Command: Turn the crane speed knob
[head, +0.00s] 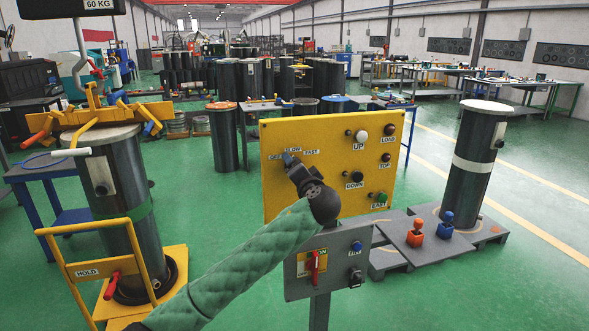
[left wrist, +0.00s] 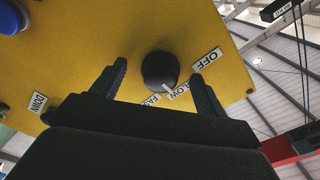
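The black speed knob (left wrist: 160,66) is on the upper left of the yellow control panel (head: 330,190). My left gripper (head: 291,160) is at the panel's upper left, in front of the knob. In the left wrist view, its two fingers (left wrist: 159,72) are spread either side of the knob, with gaps showing. In the head view the gripper and wrist hide most of the knob. My right gripper is not in view.
The panel also carries the UP (head: 390,130), DOWN (head: 354,177) and EAST (head: 378,198) buttons. A grey box with a red switch (head: 315,268) stands below. Tall flanged cylinders stand left (head: 119,190) and right (head: 476,155). Green floor shows around them.

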